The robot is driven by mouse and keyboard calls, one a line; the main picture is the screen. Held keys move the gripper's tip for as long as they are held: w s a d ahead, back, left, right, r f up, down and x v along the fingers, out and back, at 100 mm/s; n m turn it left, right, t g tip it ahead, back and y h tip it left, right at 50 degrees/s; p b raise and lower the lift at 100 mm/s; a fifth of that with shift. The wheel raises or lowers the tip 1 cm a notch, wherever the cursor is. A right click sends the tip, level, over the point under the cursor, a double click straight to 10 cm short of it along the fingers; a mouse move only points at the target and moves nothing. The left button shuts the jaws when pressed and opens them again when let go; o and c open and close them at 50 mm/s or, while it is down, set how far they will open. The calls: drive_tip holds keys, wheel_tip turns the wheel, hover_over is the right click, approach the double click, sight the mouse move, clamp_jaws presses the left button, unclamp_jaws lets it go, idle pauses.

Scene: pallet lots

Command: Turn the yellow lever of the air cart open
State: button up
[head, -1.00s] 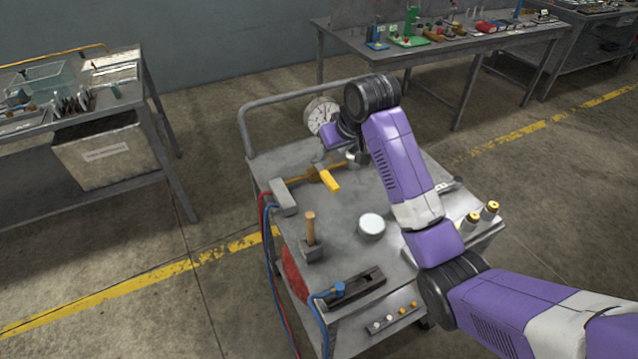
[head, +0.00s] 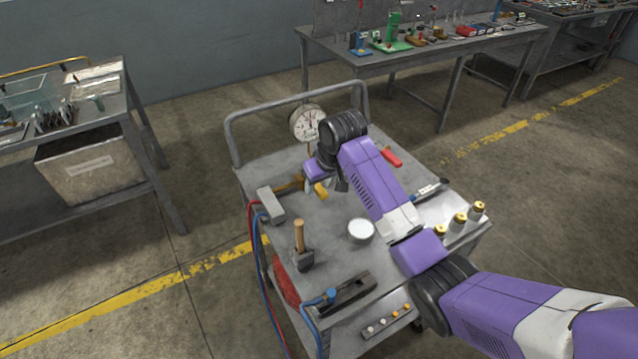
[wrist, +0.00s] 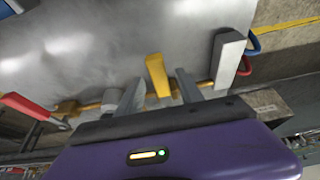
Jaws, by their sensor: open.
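The yellow lever (head: 320,191) sits on a brass pipe (head: 289,186) at the back left of the grey air cart (head: 333,218). My gripper (head: 326,184) is over the lever and hides part of it in the head view. In the wrist view, my open gripper (wrist: 157,92) has one finger on each side of the yellow lever (wrist: 156,72), with visible gaps. The lever sticks out roughly across the brass pipe there. Its base is partly hidden by my gripper. A grey block (wrist: 229,60) stands at the pipe's end.
A dial gauge (head: 306,123) stands behind my gripper, near the cart's push rail (head: 290,103). A red handle (head: 392,157) lies to the right. A hammer (head: 300,240), a round tin (head: 361,230) and brass-topped fittings (head: 460,219) stand on the cart. Hoses (head: 263,265) hang at the left.

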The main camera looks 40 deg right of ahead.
drive_tip(key=shift+c, duration=0.2)
clamp_jaws()
idle(1.2)
